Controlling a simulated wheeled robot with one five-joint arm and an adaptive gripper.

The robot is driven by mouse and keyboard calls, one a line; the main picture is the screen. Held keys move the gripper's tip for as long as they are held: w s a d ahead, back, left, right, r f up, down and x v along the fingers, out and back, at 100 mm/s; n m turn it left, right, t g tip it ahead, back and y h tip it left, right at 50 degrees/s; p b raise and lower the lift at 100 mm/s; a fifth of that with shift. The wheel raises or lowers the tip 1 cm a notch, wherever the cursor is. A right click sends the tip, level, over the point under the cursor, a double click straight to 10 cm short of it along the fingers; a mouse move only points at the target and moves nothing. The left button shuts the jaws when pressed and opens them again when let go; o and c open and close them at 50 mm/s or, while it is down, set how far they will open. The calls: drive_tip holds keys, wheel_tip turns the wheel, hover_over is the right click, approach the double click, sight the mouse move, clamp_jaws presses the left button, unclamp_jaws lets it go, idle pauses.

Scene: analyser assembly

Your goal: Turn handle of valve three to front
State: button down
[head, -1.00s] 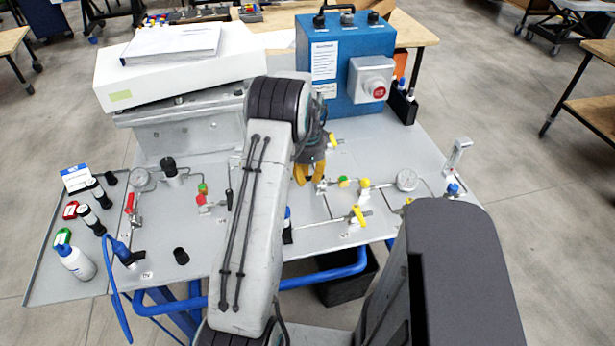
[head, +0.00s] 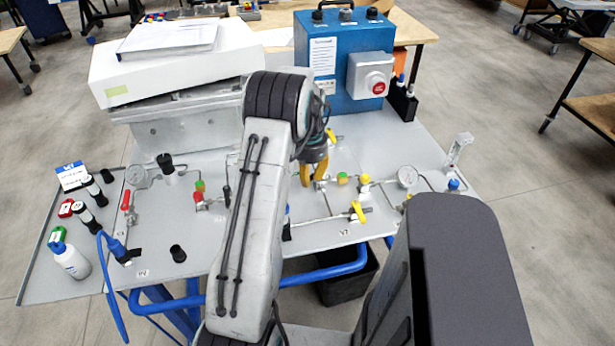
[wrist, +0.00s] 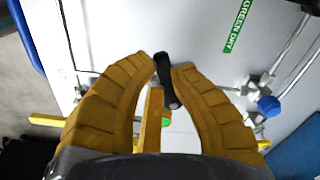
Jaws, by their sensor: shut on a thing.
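My gripper (head: 314,171) reaches down over the grey panel, right of the panel's middle, in the head view. In the wrist view its two yellow-brown fingers (wrist: 163,74) are closed around a short black valve handle (wrist: 167,86), which sits between the fingertips. I cannot read a number here that marks valve three. In the head view my arm and gripper hide the gripped handle.
The panel (head: 330,240) carries a yellow valve handle (head: 357,211), a red one (head: 126,200) and a round gauge (head: 407,177). A blue box (head: 345,60) with a red button stands behind. A white instrument (head: 165,65) stands at back left. A bottle (head: 70,259) stands at front left.

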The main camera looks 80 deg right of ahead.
drive_tip(key=n, duration=0.1)
drive_tip(key=s+a+n, duration=0.1)
drive_tip(key=n, duration=0.1)
drive_tip(key=shift+f+b, duration=0.35)
drive_tip(key=n, duration=0.1)
drive_tip(key=s+n, duration=0.1)
drive_tip(key=n, duration=0.1)
drive_tip(key=shift+a+b, duration=0.15)
drive_tip(key=shift+b, duration=0.15)
drive_tip(key=n, duration=0.2)
drive_tip(key=s+n, duration=0.1)
drive_tip(key=n, duration=0.1)
drive_tip(key=shift+s, duration=0.15)
drive_tip(key=shift+s+d+n, duration=0.15)
drive_tip(key=shift+s+n, duration=0.15)
drive_tip(key=shift+n, duration=0.55)
drive_tip(key=shift+s+d+n, duration=0.1)
drive_tip(key=shift+s+n, duration=0.15)
drive_tip(key=shift+n, duration=0.6)
drive_tip(key=c, duration=1.5)
unclamp_jaws()
drive_tip(key=o, duration=0.5)
drive_tip(key=shift+d+r, duration=0.2)
